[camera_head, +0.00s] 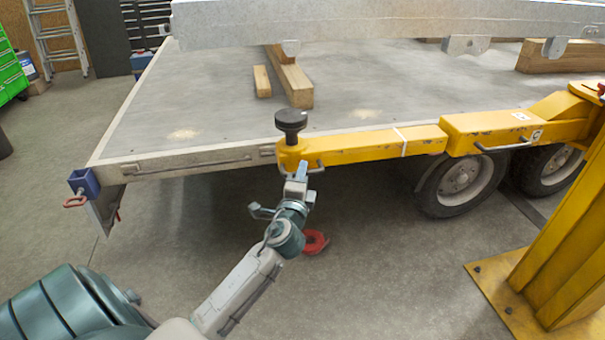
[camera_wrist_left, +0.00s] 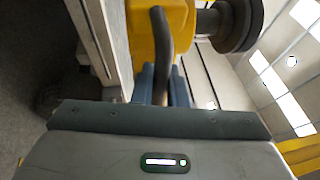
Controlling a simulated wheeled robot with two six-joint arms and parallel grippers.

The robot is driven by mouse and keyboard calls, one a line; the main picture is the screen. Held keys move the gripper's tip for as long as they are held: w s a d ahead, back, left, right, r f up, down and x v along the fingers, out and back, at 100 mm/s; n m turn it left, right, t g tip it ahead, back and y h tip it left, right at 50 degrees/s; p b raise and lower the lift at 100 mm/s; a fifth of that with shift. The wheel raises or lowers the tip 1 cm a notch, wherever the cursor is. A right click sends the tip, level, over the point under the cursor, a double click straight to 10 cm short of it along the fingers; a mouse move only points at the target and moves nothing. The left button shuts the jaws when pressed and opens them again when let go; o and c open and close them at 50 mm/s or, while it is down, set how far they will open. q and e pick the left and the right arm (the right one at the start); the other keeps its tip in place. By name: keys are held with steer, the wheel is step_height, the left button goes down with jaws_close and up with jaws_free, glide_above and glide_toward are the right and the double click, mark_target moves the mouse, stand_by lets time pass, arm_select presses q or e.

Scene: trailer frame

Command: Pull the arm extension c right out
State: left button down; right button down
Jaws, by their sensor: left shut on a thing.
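The arm extension c right (camera_head: 360,146) is a yellow bar coming out of the yellow lift arm sleeve (camera_head: 490,131), which bears a small C label. A white band crosses the bar. A black round pad (camera_head: 291,121) stands on its outer end. My left gripper (camera_head: 301,172) is shut on the dark handle (camera_wrist_left: 158,45) at that outer end. The wrist view shows the handle running down between the blue fingers (camera_wrist_left: 162,85). The fingertips are partly hidden by the handle and gripper body. My right gripper is not in view.
The flat trailer bed (camera_head: 200,117) lies just behind the bar, with its metal edge close by. Trailer wheels (camera_head: 460,182) sit below the bar. A yellow lift post (camera_head: 555,260) stands at right. A red round object (camera_head: 314,243) lies near my forearm.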

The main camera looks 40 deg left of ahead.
arm_select(q)
steer(key=c, duration=1.8)
jaws_free()
steer(key=shift+a+f, duration=0.1)
steer(key=shift+f, duration=0.05)
steer(key=o, duration=0.3)
steer(key=shift+s+a, duration=0.1)
steer(key=shift+s, duration=0.1)
steer(key=shift+o, duration=0.2)
steer(key=shift+a, duration=0.1)
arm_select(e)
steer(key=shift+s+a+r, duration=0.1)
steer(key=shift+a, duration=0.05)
